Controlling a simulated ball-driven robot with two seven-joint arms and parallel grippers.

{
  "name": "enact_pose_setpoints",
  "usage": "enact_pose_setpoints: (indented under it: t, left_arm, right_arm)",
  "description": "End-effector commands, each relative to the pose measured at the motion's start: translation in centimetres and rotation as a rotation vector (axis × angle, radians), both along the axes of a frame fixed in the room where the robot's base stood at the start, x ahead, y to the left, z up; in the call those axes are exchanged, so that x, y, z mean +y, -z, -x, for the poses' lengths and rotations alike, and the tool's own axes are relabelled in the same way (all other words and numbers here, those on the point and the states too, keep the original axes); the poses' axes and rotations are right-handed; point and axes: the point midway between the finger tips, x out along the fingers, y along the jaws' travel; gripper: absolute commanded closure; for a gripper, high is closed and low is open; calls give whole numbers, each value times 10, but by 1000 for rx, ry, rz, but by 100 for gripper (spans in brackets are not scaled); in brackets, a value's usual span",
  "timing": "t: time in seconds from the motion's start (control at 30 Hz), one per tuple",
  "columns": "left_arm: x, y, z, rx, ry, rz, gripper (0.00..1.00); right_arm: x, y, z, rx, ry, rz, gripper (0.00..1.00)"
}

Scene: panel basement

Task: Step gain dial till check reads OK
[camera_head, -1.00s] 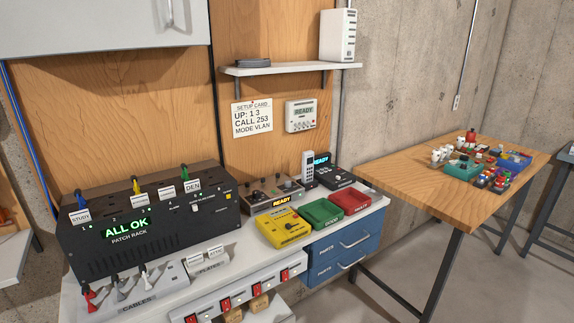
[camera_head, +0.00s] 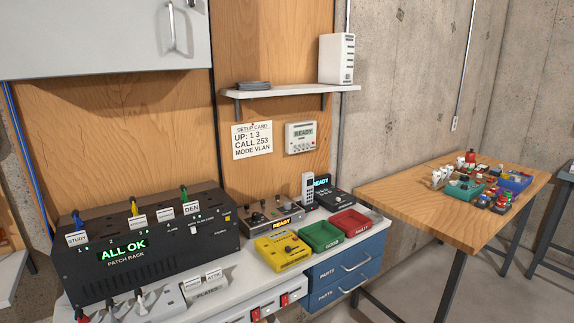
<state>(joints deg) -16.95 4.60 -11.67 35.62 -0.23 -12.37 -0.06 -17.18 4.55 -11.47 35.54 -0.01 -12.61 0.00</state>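A grey console (camera_head: 256,223) with several small knobs and a lit READY display (camera_head: 281,224) stands on the white bench, right of the patch rack. A yellow tester-like box (camera_head: 281,252) with a dark round knob lies in front of it. A dark device (camera_head: 336,198) with another READY display is to the right, behind a grey handset (camera_head: 307,189). No label reading gain is legible, so I cannot tell which knob is the gain dial. No display here reads a plain OK; the patch rack (camera_head: 150,250) reads ALL OK. Neither of my grippers is in view.
Green (camera_head: 319,236) and red (camera_head: 351,224) trays sit at the bench's right end above blue drawers (camera_head: 345,269). A setup card (camera_head: 252,141) and a wall unit reading READY (camera_head: 301,137) hang above. A wooden table (camera_head: 420,206) with assorted parts stands right.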

Motion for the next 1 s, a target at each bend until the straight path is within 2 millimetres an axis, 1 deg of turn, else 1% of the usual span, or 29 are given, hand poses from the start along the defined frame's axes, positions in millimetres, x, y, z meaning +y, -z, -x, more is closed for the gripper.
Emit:
enact_pose_setpoints:
  t: [0.03, 0.1, 0.27, 0.3, 0.37, 0.4, 0.43, 0.47, 1.0]
  left_arm:
    - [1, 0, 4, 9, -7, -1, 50]
    - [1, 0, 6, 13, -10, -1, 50]
    - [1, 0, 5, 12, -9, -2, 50]
    - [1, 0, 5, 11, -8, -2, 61]
    - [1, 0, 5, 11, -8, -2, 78]
    - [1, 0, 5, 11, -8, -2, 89]
    - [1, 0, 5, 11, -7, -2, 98]
    - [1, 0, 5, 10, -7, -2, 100]
    - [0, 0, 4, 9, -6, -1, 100]
  right_arm:
    - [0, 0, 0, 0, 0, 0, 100]
    - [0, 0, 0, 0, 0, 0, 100]
    - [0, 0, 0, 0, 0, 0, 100]
    - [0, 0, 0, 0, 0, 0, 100]
    - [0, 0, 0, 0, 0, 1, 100]
    - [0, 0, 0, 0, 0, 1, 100]
    - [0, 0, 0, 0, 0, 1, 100]
    - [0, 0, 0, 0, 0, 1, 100]
    - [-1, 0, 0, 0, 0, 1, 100]
